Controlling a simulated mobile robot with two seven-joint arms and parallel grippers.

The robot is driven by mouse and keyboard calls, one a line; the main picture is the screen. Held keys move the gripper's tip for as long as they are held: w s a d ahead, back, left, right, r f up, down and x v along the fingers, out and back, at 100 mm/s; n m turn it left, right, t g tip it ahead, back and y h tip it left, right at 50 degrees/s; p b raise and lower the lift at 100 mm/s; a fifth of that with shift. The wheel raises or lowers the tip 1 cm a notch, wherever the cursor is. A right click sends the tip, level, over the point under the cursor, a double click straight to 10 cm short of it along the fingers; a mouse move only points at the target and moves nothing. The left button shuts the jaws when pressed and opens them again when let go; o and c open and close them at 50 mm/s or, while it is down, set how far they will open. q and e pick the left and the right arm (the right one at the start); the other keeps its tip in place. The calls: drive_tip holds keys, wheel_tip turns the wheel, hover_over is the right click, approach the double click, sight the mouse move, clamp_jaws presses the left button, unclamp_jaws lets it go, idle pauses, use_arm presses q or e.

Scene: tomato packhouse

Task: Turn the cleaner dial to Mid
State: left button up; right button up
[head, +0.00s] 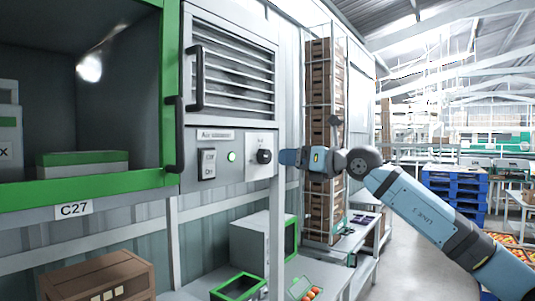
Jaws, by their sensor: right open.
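The cleaner dial (264,156) is a round black knob on a white plate at the right end of the grey control panel (222,176). The panel sits under the louvred air cleaner grille. Small lettering shows above the knob, too small to read surely, and which way the knob points cannot be told. My right gripper (283,157) comes in from the right and is open. Its tips are close to the right of the dial; whether they touch it cannot be told. My left gripper is not in view.
An Off/On rocker switch (208,164) and a lit green lamp (231,156) sit left of the dial. A black handle (174,135) and green-framed cabinet marked C27 stand at left. A wire rack of brown crates (320,105) stands behind my right arm. Blue pallets (455,190) are farther right.

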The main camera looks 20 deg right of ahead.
sight(268, 159)
drive_tip(key=p+x, duration=0.2)
drive_tip(key=x, duration=0.4)
drive_tip(key=shift+w+a+r, duration=0.15)
drive_tip(key=shift+w+a, duration=0.45)
drive_tip(key=shift+w, duration=0.2)
drive_tip(key=shift+c, duration=0.5)
drive_tip(key=c, duration=0.8)
drive_tip(key=shift+f, duration=0.25)
